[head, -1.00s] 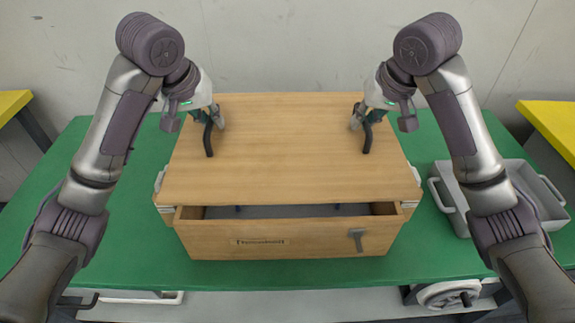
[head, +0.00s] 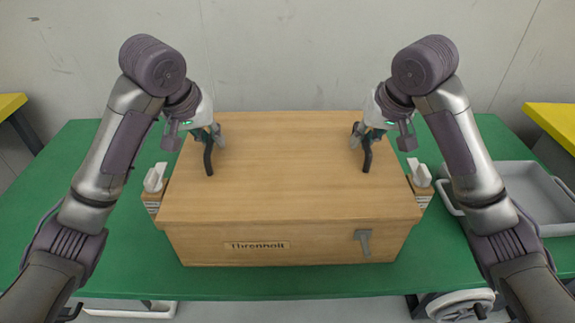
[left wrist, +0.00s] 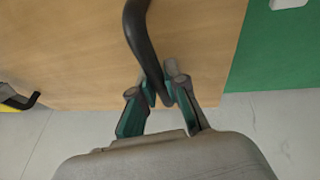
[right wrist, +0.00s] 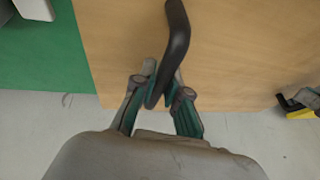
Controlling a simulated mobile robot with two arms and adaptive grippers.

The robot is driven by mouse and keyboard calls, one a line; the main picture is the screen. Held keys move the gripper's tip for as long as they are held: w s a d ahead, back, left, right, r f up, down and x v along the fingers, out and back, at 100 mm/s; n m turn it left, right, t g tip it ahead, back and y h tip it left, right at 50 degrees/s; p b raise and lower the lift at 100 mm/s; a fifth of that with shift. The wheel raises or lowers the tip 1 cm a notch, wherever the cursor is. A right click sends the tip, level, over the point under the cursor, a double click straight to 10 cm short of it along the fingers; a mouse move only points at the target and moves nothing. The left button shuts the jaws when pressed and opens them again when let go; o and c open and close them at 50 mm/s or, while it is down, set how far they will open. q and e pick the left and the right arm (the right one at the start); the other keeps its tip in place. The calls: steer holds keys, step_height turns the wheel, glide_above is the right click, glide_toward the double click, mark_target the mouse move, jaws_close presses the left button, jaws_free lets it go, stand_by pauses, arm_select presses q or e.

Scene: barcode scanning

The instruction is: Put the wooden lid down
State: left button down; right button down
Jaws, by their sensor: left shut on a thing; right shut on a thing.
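The wooden lid (head: 290,185) lies over the top of the wooden box (head: 205,247), its front edge reaching the box's front wall. I cannot tell whether it rests fully on the rim. My left gripper (head: 208,137) is shut on the lid's left black handle (head: 208,160), which also shows in the left wrist view (left wrist: 145,45). My right gripper (head: 366,135) is shut on the right black handle (head: 367,158), seen also in the right wrist view (right wrist: 177,45). The inside of the box is hidden.
The box stands on a green table (head: 70,240). A grey tray (head: 520,175) lies at the right. A wall is close behind the table.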

arm_select(q)
steer(key=c, duration=1.2)
jaws_free()
steer(key=shift+f, duration=0.1)
arm_select(e)
steer(key=c, duration=1.2)
jaws_free()
steer(key=shift+f, duration=0.1)
steer(key=shift+s, duration=0.1)
arm_select(q)
steer(key=v, duration=1.2)
arm_select(e)
steer(key=v, duration=1.2)
